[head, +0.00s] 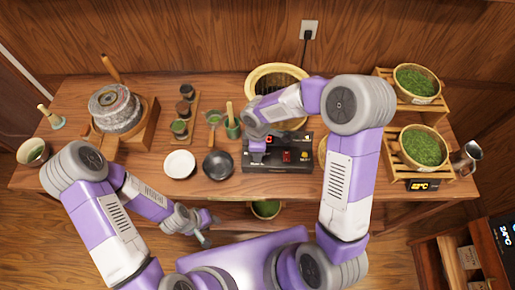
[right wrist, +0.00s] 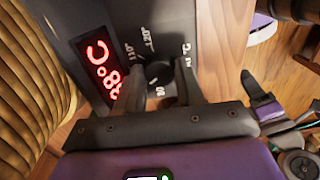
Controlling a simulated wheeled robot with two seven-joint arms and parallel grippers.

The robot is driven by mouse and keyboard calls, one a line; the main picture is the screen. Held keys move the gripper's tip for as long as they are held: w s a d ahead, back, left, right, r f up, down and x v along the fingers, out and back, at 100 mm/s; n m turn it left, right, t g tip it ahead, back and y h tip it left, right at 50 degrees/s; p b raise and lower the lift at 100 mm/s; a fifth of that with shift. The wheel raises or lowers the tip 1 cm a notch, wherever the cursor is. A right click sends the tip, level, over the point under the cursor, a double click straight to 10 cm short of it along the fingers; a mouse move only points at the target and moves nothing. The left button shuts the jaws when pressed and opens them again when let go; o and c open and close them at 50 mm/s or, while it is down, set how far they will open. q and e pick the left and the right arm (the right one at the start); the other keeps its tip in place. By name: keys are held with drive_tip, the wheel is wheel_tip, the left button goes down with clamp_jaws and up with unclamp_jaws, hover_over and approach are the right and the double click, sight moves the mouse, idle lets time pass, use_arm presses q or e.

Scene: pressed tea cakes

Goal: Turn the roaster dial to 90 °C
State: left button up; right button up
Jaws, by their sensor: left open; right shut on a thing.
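The roaster's dark control box (head: 290,165) stands at the front middle of the table, with the round roasting pan (head: 262,76) behind it. My right gripper (head: 257,147) reaches down over the box. In the right wrist view its two fingers are shut around the black dial (right wrist: 159,72), one on each side. Marks for 110°, 120° and 90 show around the dial; its pointer is partly hidden. The red display (right wrist: 101,68) beside it appears to read 88°C. My left gripper (head: 203,238) is open and empty, low before the table's front edge, away from the roaster.
A white plate (head: 180,164) and a dark bowl (head: 218,165) lie left of the box. A stone mill (head: 115,108) stands farther left. Baskets of green leaves (head: 423,146) on wooden racks and a metal jug (head: 466,158) stand at the right.

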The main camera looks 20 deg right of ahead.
drive_tip(key=shift+n, duration=0.5)
drive_tip(key=o, duration=1)
drive_tip(key=shift+o, duration=0.2)
wheel_tip(320, 180, up, 8)
drive_tip(key=shift+f+p, duration=0.2)
drive_tip(key=shift+p, duration=0.5)
